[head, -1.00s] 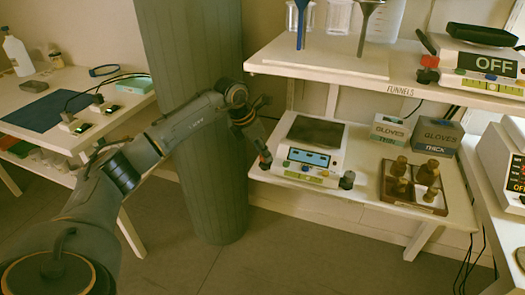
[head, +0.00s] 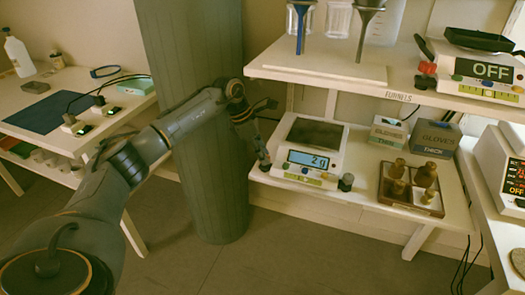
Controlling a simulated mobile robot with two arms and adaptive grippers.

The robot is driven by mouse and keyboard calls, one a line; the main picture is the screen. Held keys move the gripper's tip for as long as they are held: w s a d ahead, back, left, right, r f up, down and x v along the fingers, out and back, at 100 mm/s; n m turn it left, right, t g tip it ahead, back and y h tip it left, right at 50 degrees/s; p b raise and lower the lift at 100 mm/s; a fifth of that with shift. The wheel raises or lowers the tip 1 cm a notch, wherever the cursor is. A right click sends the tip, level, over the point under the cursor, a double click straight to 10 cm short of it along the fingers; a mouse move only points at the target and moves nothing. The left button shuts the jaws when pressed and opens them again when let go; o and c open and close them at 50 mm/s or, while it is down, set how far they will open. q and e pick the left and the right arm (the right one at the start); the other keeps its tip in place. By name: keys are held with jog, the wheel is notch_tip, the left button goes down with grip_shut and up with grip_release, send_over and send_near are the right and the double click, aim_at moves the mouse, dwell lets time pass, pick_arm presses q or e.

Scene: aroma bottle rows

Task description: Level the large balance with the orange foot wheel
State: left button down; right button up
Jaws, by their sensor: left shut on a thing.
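The large balance (head: 332,165) stands on the lower shelf, white with a dark pan on top. Its lit display (head: 314,160) reads 2 g. My left gripper (head: 263,160) reaches down to the balance's front left corner and is shut on the foot wheel (head: 265,167) there. That wheel is small and partly covered, so its orange colour is hard to make out. A dark foot wheel (head: 346,182) shows at the front right corner. The level bubble is too small to read. My right gripper is out of view.
A tray of brown bottles (head: 436,207) and glove boxes (head: 437,137) stand right of the balance. The upper shelf (head: 320,68) overhangs behind, with another balance reading OFF (head: 487,70). A grey column (head: 205,190) stands close behind my left arm.

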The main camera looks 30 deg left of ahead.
pick_arm(q)
jog(key=shift+m+g, duration=0.4)
jog(key=shift+m, duration=0.8)
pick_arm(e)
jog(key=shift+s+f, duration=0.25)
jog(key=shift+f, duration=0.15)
pick_arm(q)
jog(key=c, duration=1)
grip_release()
jog(key=shift+a+h, duration=0.1)
jog(key=shift+h, duration=0.2)
jog(key=w+v, duration=0.1)
jog(key=v, duration=0.4)
jog(key=s+a, duration=0.1)
jog(key=a, duration=0.2)
jog(key=s+a, duration=0.2)
jog(key=a, duration=0.2)
jog(key=s+a, duration=0.2)
jog(key=a, duration=0.2)
jog(key=shift+s, duration=0.15)
